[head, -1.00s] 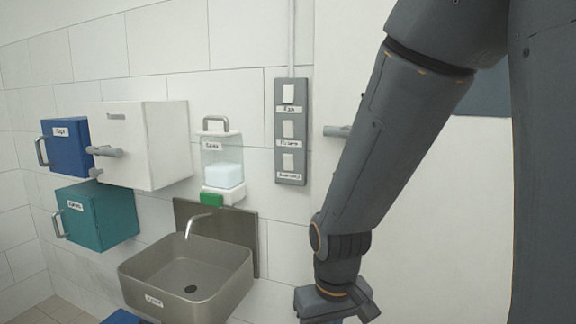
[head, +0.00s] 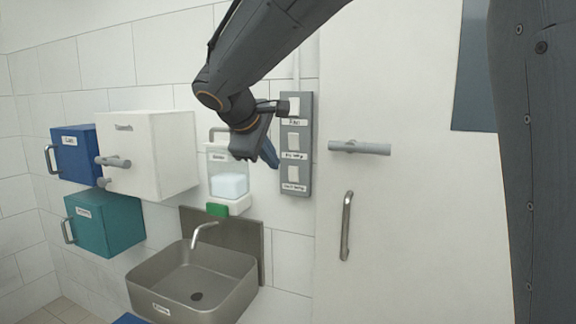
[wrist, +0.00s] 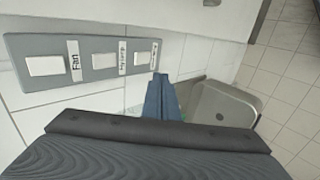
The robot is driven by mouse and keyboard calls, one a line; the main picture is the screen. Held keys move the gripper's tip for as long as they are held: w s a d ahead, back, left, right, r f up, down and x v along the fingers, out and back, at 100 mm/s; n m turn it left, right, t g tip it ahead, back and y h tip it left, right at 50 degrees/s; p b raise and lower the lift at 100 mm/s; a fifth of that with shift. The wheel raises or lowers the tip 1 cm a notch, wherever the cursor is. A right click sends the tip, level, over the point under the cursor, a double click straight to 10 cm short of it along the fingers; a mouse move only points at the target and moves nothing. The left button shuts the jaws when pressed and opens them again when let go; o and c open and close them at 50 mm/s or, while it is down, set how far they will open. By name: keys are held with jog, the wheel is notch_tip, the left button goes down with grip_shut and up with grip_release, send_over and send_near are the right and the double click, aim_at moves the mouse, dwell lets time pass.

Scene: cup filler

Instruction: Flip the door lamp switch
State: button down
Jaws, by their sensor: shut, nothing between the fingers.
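A grey switch panel (head: 296,185) with three white rocker switches hangs on the tiled wall. The top switch (head: 294,106) is labelled Fan; the middle switch (head: 293,142) and bottom switch (head: 293,174) have labels too small to read surely. In the wrist view the panel lies sideways, with the Fan switch (wrist: 45,66) left, the middle switch (wrist: 103,60) and the end switch (wrist: 142,55) right. My gripper (head: 272,160) is shut and empty, its blue fingers just left of the panel. In the wrist view its tips (wrist: 160,82) show just below the end switch; contact is unclear.
A soap dispenser (head: 229,186) hangs left of the panel, behind my gripper. A steel sink (head: 195,282) is below. White (head: 150,150), blue and teal cabinets are at left. A door with a bar handle (head: 346,225) and a grey peg (head: 360,148) is right.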

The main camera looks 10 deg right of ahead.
jog(key=shift+w+a+r, duration=0.1)
jog(key=shift+w+r, duration=0.1)
jog(key=shift+r, duration=0.35)
jog(key=p, duration=0.4)
send_near(293, 174)
jog(key=s+f+x, duration=0.1)
jog(key=x, duration=0.3)
jog(key=shift+w+d+p, duration=0.25)
jog(key=shift+w+p, duration=0.25)
jog(key=shift+w, duration=0.4)
